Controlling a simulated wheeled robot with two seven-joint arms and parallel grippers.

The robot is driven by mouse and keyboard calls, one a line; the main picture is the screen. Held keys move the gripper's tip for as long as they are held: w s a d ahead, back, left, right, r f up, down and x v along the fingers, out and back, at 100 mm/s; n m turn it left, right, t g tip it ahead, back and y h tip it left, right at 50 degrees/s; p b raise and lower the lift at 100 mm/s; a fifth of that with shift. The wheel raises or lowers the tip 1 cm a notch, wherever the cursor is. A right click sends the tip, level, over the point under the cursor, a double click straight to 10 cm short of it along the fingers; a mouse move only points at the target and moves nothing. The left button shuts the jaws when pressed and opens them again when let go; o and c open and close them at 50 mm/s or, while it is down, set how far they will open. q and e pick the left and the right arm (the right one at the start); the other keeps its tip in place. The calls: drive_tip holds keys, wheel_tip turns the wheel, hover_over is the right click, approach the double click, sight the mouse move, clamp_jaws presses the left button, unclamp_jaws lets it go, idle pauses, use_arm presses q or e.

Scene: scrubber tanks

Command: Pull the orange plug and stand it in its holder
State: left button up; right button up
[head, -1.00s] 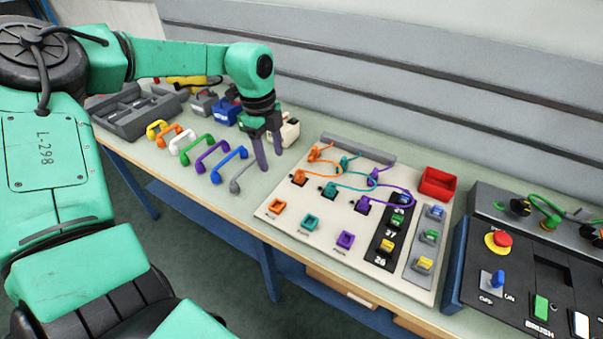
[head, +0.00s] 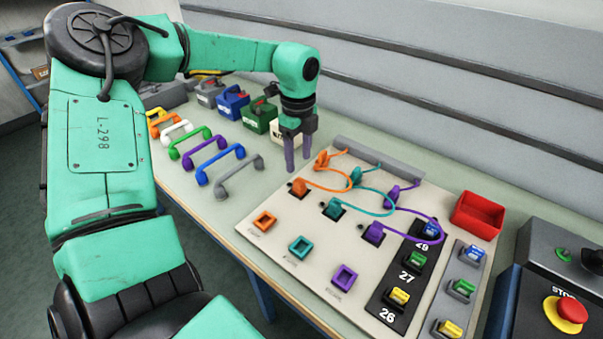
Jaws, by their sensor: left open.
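The orange plug (head: 299,187) sits in a black socket on the pale board (head: 330,245). An orange cable runs from it to an orange piece (head: 321,161) at the back of the board. The orange square holder (head: 264,222) is empty and lies nearer the front left edge. My left gripper (head: 298,165) is open and empty, fingers pointing down, above the board's back left corner. It shows behind and just above the orange plug, apart from it as far as I can tell. My right gripper is out of view.
Teal (head: 334,208) and purple (head: 374,232) plugs with cables stand beside the orange one. Teal and purple holders lie in front. A red bin (head: 477,215) stands at the right. Coloured handles (head: 220,160) and small boxes fill the table's left.

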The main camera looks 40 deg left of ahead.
sight(299, 180)
use_arm(q)
drive_tip(key=shift+r, duration=0.1)
drive_tip(key=shift+w, duration=0.15)
drive_tip(key=shift+f, duration=0.5)
wheel_tip(299, 180, down, 5)
drive_tip(key=b, duration=0.3)
wheel_tip(299, 180, down, 3)
drive_tip(key=b, duration=0.3)
drive_tip(key=shift+f+b, duration=0.15)
drive_tip(key=shift+b, duration=0.25)
